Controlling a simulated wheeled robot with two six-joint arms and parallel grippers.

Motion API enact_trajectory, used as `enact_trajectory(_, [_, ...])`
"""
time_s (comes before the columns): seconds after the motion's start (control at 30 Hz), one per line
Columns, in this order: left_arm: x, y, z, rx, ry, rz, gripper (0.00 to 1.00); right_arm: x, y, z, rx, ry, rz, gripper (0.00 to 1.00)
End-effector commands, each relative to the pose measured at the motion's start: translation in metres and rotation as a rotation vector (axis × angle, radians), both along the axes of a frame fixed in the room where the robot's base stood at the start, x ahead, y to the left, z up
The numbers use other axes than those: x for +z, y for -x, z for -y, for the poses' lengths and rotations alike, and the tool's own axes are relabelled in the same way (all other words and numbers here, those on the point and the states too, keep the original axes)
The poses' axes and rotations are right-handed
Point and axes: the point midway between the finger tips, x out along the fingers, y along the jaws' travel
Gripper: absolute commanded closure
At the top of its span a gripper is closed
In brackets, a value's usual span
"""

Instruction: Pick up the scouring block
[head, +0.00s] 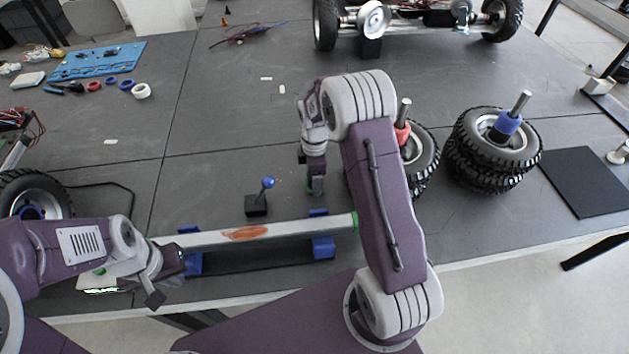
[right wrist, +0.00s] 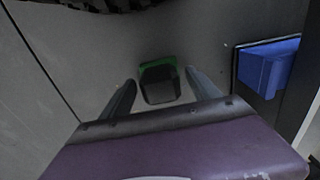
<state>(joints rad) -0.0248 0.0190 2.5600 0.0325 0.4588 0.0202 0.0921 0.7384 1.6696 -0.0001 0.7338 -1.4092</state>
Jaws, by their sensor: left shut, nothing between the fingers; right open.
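The scouring block (right wrist: 158,72), a small dark block with a green edge, is in the right wrist view, ahead of and between my right gripper's fingers (right wrist: 160,88). The fingers are open, with a gap visible on both sides of the block. In the head view my right gripper (head: 316,184) points down over the table behind the metal bar, and the block is mostly hidden there. My left gripper (head: 160,284) is shut and empty at the left end of the bar, near the table's front edge.
A metal bar (head: 290,229) with an orange-brown stain rests on blue holders (head: 323,246). A blue-knobbed lever (head: 257,204) stands behind it. Stacked tyres (head: 485,165) and another wheel (head: 424,155) are to the right. A wheeled chassis (head: 420,18) stands at the back.

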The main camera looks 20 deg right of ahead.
Motion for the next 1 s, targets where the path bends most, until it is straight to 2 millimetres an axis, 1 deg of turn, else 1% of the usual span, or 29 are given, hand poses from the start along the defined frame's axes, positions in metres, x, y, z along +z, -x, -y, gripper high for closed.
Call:
enact_trajectory(0.17, [0.000, 0.000, 0.000, 0.000, 0.000, 0.000, 1.00, 0.000, 0.000, 0.000, 0.000, 0.000, 0.000, 0.29])
enact_trajectory(0.27, [0.000, 0.000, 0.000, 0.000, 0.000, 0.000, 1.00, 0.000, 0.000, 0.000, 0.000, 0.000, 0.000, 0.54])
enact_trajectory(0.3, [0.000, 0.000, 0.000, 0.000, 0.000, 0.000, 1.00, 0.000, 0.000, 0.000, 0.000, 0.000, 0.000, 0.65])
enact_trajectory(0.37, [0.000, 0.000, 0.000, 0.000, 0.000, 0.000, 1.00, 0.000, 0.000, 0.000, 0.000, 0.000, 0.000, 0.82])
enact_trajectory(0.4, [0.000, 0.000, 0.000, 0.000, 0.000, 0.000, 1.00, 0.000, 0.000, 0.000, 0.000, 0.000, 0.000, 0.93])
enact_trajectory(0.43, [0.000, 0.000, 0.000, 0.000, 0.000, 0.000, 1.00, 0.000, 0.000, 0.000, 0.000, 0.000, 0.001, 0.97])
enact_trajectory(0.6, [0.000, 0.000, 0.000, 0.000, 0.000, 0.000, 1.00, 0.000, 0.000, 0.000, 0.000, 0.000, 0.001, 0.97])
enact_trajectory(0.67, [0.001, 0.000, 0.000, 0.000, 0.000, 0.000, 1.00, 0.004, -0.001, 0.000, 0.000, 0.001, 0.002, 0.97])
enact_trajectory(0.77, [0.003, 0.000, 0.000, 0.000, 0.000, 0.000, 1.00, 0.022, -0.001, 0.000, 0.000, 0.000, 0.005, 0.97])
enact_trajectory(0.9, [0.007, 0.000, 0.000, 0.000, 0.000, 0.000, 1.00, 0.058, -0.002, 0.000, 0.000, 0.001, 0.006, 0.97])
enact_trajectory(1.0, [0.009, 0.000, 0.000, 0.000, 0.000, 0.000, 1.00, 0.080, -0.001, 0.000, 0.000, 0.000, 0.004, 0.97])
